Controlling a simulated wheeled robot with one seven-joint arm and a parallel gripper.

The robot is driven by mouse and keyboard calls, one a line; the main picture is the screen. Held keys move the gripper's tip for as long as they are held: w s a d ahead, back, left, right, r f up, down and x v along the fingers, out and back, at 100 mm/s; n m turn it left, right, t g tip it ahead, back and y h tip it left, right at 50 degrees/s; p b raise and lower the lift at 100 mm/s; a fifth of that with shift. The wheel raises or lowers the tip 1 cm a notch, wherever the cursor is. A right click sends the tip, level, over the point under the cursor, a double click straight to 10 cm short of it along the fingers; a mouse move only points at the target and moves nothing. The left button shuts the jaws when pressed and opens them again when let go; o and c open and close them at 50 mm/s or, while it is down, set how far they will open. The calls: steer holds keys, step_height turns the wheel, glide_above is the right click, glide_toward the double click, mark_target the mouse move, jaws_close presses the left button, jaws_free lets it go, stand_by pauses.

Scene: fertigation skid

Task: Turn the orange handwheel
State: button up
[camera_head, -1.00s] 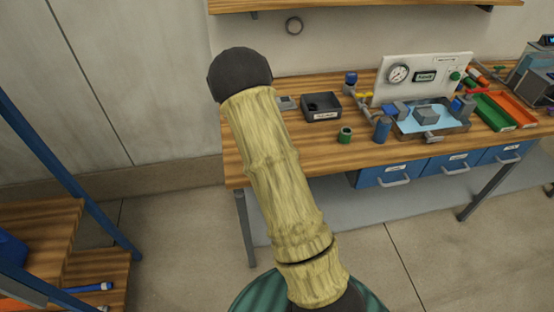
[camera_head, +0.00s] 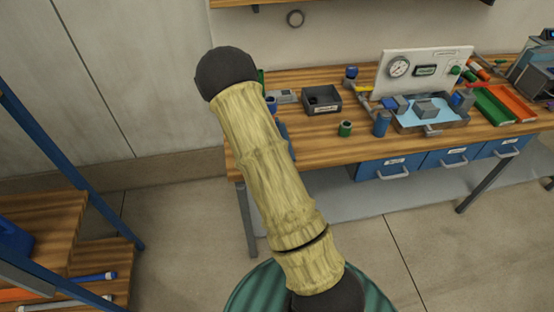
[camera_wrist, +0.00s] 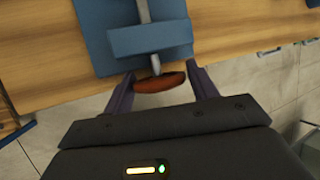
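The orange handwheel (camera_wrist: 160,83) shows in the wrist view, nearly edge-on as a dark orange-brown disc. It sits on the end of a grey shaft (camera_wrist: 145,12) that runs across a blue block (camera_wrist: 150,38). My gripper (camera_wrist: 160,80) is open in the wrist view, its two dark purple fingers on the left and right of the handwheel. The gaps at the rim are very small, and I cannot tell whether the fingers touch it. In the head view my arm hides the gripper and the handwheel; small blue parts show beside the arm.
The wooden bench (camera_head: 310,150) carries a black tray (camera_head: 321,100), a green cup (camera_head: 345,129), a gauge panel (camera_head: 425,72) and red and green trays at the right. Blue drawers (camera_head: 388,168) hang under its front. A blue-framed shelf (camera_head: 75,165) stands at the left.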

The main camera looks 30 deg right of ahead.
steer(key=shift+s+a+f+y+b, duration=0.15)
steer(key=shift+s+f+y+b, duration=0.15)
steer(key=shift+f+b, duration=0.2)
steer(key=y+b, duration=0.1)
steer(key=b, duration=0.2)
steer(key=y+b, duration=0.1)
steer(key=b, duration=0.2)
steer(key=shift+w+f+m+t, duration=0.2)
steer(key=shift+w+m+t, duration=0.05)
steer(key=shift+m+t, duration=0.05)
steer(key=y+b, duration=0.1)
steer(key=b, duration=0.1)
steer(key=y+b, duration=0.1)
steer(key=b, duration=0.1)
steer(key=shift+w+d+r+t, duration=0.1)
steer(key=shift+d+r+t, duration=0.1)
steer(key=shift+d+t, duration=0.1)
steer(key=y+b, duration=0.1)
steer(key=b, duration=0.2)
steer(key=shift+m, duration=0.3)
